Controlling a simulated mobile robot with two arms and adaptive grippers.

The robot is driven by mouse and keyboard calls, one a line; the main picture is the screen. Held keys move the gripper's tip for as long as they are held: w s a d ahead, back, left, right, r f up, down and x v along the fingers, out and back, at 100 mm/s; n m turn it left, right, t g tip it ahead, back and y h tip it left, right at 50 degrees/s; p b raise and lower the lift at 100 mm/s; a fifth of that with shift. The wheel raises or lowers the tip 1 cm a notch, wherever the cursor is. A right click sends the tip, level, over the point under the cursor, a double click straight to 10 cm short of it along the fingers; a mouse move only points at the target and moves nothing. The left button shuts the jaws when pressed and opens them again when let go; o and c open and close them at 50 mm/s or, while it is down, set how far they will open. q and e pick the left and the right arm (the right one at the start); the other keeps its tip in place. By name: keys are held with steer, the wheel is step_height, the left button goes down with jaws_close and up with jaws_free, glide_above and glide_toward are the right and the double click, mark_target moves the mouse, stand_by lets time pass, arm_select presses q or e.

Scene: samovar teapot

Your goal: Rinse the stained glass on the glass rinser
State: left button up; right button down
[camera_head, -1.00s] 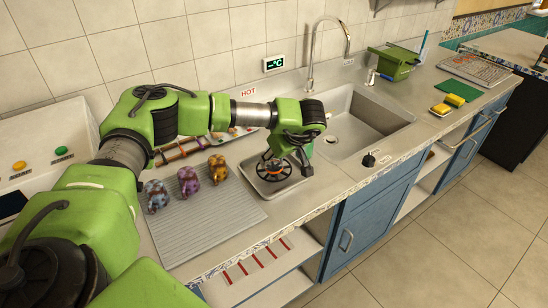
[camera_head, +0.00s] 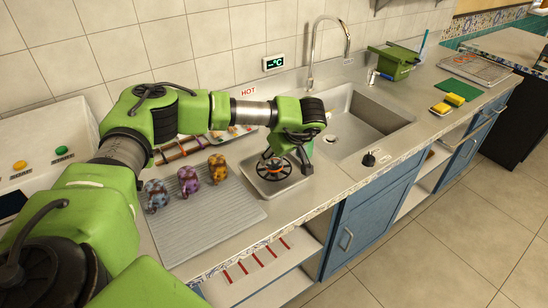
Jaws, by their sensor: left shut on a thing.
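The glass rinser (camera_head: 262,185) is a metal tray with a dark round spoked head, set in the counter left of the sink. My left gripper (camera_head: 283,158) is directly above the rinser head, pointing down, with its fingers low over it. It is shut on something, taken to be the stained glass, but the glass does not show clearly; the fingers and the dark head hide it. I cannot tell whether it touches the rinser head or how stained it is. My right gripper is not in view.
Yellow sponges (camera_head: 453,100) and a green box (camera_head: 392,64) stand further right.

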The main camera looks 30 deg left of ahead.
arm_select(q)
steer(key=shift+r+p, duration=0.95)
steer(key=shift+r, duration=0.55)
steer(key=shift+r+p, duration=1.5)
steer(key=shift+r, duration=0.75)
